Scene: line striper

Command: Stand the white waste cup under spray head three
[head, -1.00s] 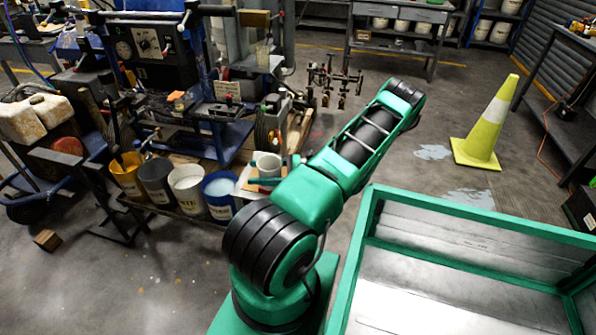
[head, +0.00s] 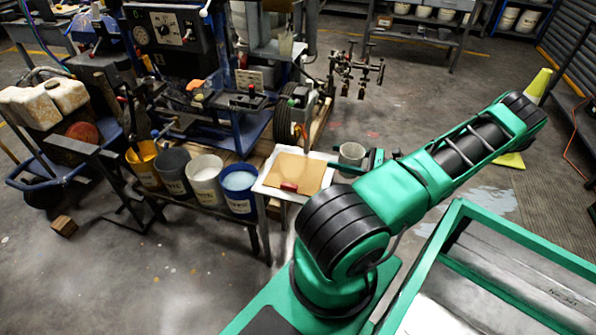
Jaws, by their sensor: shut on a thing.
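The white waste cup (head: 352,152) looks pale grey and stands roughly upright at the right edge of a white tray. My gripper (head: 362,163) is shut on it from the right, and the fingers partly hide its lower part. I cannot tell whether the cup touches anything below. The spray heads (head: 352,72) hang in a row on the striper's boom, beyond and above the cup. I cannot tell which of them is head three. The cup is not under any of them.
The white tray (head: 262,188) holds a tan board (head: 298,172) with a small dark red item. Yellow, grey, white and blue buckets (head: 240,200) stand left of it. The striper (head: 215,95) fills the back left. A yellow cone (head: 538,85) is partly behind my arm. Floor right of the heads is clear.

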